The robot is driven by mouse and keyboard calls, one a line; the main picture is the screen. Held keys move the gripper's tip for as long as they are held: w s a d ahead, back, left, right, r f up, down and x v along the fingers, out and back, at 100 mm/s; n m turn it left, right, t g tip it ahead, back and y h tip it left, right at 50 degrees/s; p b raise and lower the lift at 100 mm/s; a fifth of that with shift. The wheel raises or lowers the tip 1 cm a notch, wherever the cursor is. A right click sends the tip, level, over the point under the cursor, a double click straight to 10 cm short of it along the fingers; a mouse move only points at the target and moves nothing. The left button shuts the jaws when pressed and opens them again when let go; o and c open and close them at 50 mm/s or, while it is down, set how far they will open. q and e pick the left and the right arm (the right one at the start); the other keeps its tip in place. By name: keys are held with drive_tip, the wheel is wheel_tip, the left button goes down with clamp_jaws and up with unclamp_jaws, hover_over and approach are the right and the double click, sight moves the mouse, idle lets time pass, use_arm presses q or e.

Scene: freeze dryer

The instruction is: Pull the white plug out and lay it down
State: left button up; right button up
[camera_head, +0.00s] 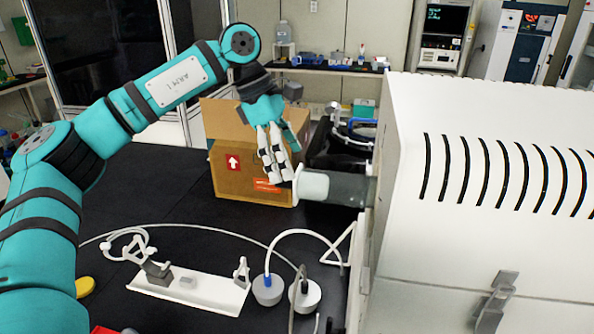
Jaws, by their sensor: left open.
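The white plug (312,186) is a pale rounded piece at the left end of a dark grey tube (350,188). The tube sticks out to the left from the side of the white freeze dryer (480,180). The plug appears to sit in the tube's end. My left gripper (281,172) is open, with its fingers pointing down just left of the plug. I cannot tell whether a finger touches the plug. My right gripper is not in view.
A cardboard box (240,174) stands behind my left gripper. On the black table below lie a white rack (205,292), two round pieces with white hoses (268,290) and a yellow item (85,286). The black table is bare at left centre.

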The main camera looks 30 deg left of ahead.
sight(297, 177)
use_arm(q)
drive_tip(key=shift+p+x, duration=0.45)
drive_tip(key=shift+x, duration=1.95)
drive_tip(key=shift+r, duration=0.1)
drive_tip(key=c, duration=1.3)
drive_tip(key=o, duration=1.3)
